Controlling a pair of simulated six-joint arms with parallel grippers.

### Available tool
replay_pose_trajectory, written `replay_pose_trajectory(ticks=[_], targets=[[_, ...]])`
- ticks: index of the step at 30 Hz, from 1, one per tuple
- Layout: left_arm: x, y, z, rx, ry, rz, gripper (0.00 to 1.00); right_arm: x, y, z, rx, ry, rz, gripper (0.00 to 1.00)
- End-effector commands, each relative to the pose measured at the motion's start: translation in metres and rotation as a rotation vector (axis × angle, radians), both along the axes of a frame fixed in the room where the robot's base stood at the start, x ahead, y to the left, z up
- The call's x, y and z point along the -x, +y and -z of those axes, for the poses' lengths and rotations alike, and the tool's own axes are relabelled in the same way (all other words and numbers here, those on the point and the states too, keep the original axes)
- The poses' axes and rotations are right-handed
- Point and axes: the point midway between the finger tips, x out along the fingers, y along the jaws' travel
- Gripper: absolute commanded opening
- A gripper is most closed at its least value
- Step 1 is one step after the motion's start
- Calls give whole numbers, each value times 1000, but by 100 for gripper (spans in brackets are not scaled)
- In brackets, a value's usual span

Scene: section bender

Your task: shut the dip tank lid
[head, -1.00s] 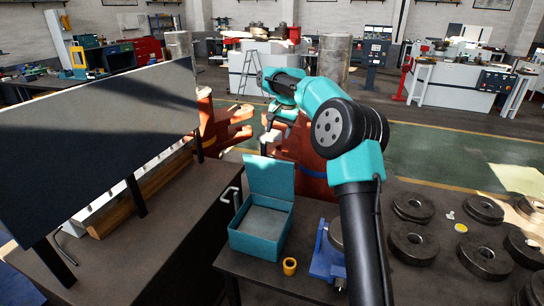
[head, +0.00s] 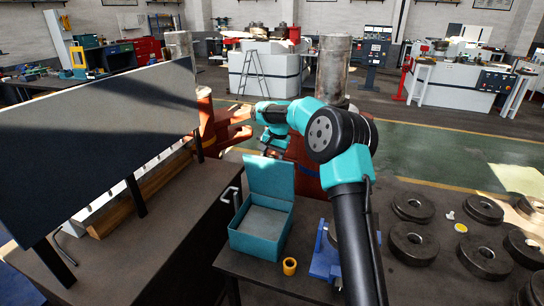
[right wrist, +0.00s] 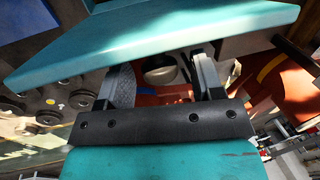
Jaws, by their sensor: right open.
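The dip tank (head: 254,246) is a teal open box on the dark bench, with a grey surface inside. Its teal lid (head: 270,178) stands upright at the tank's far edge, so the tank is open. My right gripper (head: 268,152) is just beyond and above the lid's top edge, pointing down; its fingertips are partly hidden in the head view. In the right wrist view, my gripper (right wrist: 160,75) has its two fingers apart with nothing between them. The lid (right wrist: 185,35) crosses the top of that view, close to the fingers. I cannot tell whether they touch. My left gripper is out of view.
Several dark round rollers (head: 413,243) lie on the bench at the right. A large dark panel (head: 100,140) stands at the left. Orange-red machinery (head: 225,128) is behind the lid.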

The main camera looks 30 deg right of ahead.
Motion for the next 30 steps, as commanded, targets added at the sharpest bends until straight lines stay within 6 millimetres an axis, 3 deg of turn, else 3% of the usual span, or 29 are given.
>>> replay_pose_trajectory(ticks=[2, 5, 21, 30], targets=[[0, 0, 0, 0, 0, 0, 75, 0, 0, 0, 0, 0, 0, 61], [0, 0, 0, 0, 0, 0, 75, 0, 0, 0, 0, 0, 0, 52], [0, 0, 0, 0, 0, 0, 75, 0, 0, -1, 0, 0, 0, 0], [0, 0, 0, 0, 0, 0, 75, -1, 5, -1, 4, -4, -5, 0]])
